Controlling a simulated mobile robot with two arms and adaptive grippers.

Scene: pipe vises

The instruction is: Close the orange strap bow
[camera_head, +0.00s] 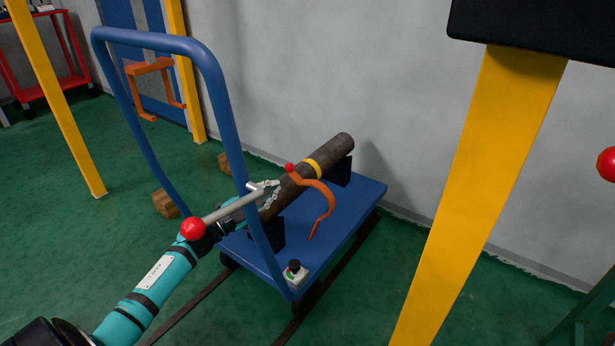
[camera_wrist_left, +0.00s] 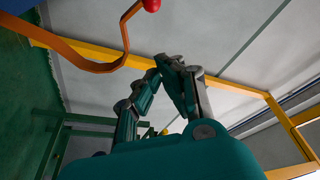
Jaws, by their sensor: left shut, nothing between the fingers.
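The orange strap bow (camera_head: 326,205) arches out on the right side of the dark pipe (camera_head: 325,155), with a red ball at its upper end. Its lower end hangs free beside the pipe, apart from it. In the left wrist view the bow (camera_wrist_left: 92,62) curves across the upper left, its red ball at the top edge. My left gripper (camera_head: 270,190) is at the near part of the pipe, left of the bow. Its fingers (camera_wrist_left: 168,62) are shut and empty, apart from the bow. A grey bar and my arm partly hide it. My right gripper is not in view.
The pipe lies on black supports on a blue cart (camera_head: 340,225) with a tall blue handle (camera_head: 215,90); my left arm reaches past this handle. A yellow post (camera_head: 480,180) stands at right. Wooden blocks (camera_head: 165,204) lie on the green floor. A grey wall is behind.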

